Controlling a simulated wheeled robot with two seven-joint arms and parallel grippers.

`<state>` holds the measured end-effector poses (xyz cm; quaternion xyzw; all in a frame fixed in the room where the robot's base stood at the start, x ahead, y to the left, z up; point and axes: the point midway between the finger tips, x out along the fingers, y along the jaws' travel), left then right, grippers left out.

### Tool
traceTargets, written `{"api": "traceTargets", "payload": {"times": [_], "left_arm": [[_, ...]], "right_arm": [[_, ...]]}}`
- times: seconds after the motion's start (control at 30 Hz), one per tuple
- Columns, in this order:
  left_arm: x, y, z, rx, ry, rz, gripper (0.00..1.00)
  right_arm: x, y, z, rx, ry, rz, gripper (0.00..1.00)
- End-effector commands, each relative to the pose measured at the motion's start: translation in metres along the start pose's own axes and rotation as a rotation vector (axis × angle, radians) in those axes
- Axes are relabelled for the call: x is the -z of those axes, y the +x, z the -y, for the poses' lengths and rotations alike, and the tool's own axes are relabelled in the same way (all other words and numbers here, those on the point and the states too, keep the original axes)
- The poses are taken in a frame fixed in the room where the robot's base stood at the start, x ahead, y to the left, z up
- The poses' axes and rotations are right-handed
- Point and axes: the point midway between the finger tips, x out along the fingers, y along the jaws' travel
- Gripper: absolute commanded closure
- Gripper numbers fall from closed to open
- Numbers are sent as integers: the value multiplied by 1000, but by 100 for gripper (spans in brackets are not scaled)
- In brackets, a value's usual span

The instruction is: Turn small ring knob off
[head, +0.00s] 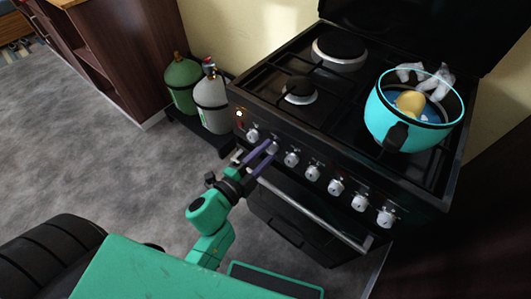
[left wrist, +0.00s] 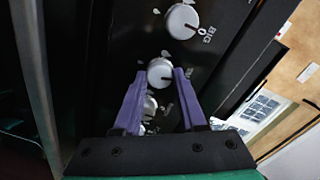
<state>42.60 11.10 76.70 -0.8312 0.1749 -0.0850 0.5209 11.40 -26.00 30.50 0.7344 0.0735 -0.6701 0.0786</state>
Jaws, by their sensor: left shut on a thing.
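My left gripper (head: 267,150) reaches the front panel of the black stove (head: 275,125). Its two purple fingers are shut on a white knob (head: 272,147), second from the left in the head view. In the left wrist view this knob (left wrist: 160,72) sits between the fingertips (left wrist: 159,82), with a dark pointer line on its face. Its label is not readable, so I cannot confirm that it is the small ring knob. Another knob (left wrist: 181,18) beside the word BIG shows above it. My right gripper is not in view.
A turquoise pot (head: 388,122) with a yellow item inside stands on the stove's right side. An oven handle (head: 315,212) runs below the knobs. Green (head: 182,85) and grey (head: 212,102) gas cylinders stand left of the stove. Grey floor (head: 90,150) is open at left.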

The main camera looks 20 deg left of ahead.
Motion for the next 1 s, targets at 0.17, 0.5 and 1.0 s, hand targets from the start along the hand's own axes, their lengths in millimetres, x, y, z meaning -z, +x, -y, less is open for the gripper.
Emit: {"api": "traceTargets", "payload": {"times": [0.17,0.5,1.0], "left_arm": [[-1,0,-2,0,125,6,100],[0,0,-2,0,259,11,100],[0,0,-2,0,279,12,100]], "right_arm": [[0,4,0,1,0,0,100],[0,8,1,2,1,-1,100],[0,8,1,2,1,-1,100]]}}
